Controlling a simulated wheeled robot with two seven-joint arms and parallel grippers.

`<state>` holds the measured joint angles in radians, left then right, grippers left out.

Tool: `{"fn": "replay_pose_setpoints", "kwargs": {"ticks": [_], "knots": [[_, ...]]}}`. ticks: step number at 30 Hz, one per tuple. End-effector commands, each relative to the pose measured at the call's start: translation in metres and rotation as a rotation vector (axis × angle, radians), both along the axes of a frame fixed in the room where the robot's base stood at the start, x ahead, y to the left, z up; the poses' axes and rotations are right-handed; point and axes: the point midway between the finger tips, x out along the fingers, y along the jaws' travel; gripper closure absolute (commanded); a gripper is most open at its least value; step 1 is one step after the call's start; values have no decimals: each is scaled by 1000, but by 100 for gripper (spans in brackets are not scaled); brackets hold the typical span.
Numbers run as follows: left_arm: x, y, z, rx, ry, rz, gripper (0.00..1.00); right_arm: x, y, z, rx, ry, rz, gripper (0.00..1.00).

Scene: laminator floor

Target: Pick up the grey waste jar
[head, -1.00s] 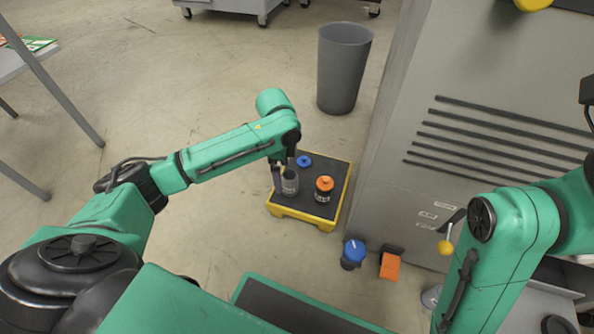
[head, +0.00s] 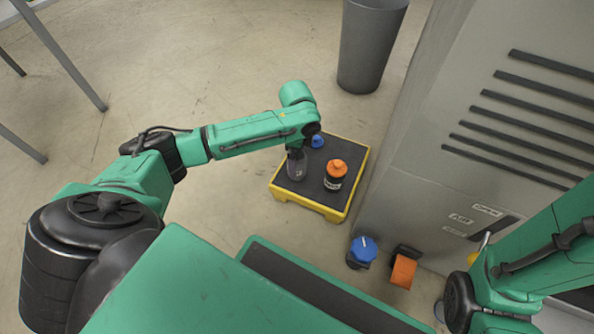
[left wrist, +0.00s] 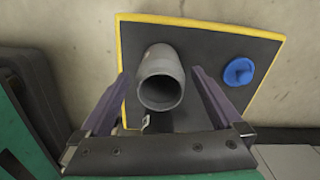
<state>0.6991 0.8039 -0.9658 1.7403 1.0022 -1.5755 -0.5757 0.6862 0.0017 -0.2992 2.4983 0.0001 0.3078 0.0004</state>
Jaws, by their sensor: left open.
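The grey waste jar (head: 296,171) stands on a dark-topped yellow platform (head: 343,207) on the floor, partly hidden by my left gripper (head: 297,160). In the left wrist view the jar (left wrist: 160,80) is an open-mouthed grey cylinder between the two fingers of my left gripper (left wrist: 163,80). The fingers are open, one on each side of it, with a gap at the right; I cannot tell whether the left finger touches. My right arm shows at the right of the head view, but its gripper is out of view.
An orange-lidded jar (head: 335,174) stands right of the waste jar. A blue-lidded item (head: 317,141) sits behind it. A grey bin (head: 368,50) stands beyond. A large grey machine (head: 440,190) rises at the right, with a blue-topped item (head: 362,250) and orange item (head: 403,271) at its foot.

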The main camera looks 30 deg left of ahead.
Motion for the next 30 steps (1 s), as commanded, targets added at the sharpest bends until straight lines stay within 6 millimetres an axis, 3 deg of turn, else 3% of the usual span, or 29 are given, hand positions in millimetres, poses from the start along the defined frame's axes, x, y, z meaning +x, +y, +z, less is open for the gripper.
{"fn": "replay_pose_setpoints", "kwargs": {"ticks": [1,2,8,9,16,24,30], "knots": [[0,0,-18,0,0,1,0,0,0,-15,0,0,0,50],[0,0,-21,0,0,1,0,0,0,-17,0,-1,0,50],[0,0,-19,-1,-1,0,0,-1,0,-13,-1,-1,0,50],[0,0,-18,-1,-1,0,4,-1,0,-13,0,-2,0,50],[0,0,-18,-1,-1,0,90,-1,0,-13,0,-2,0,50],[0,0,-14,0,-2,0,90,-1,0,-9,-1,-3,1,50],[0,0,22,0,-2,0,90,-1,0,20,0,-2,1,50]]}}
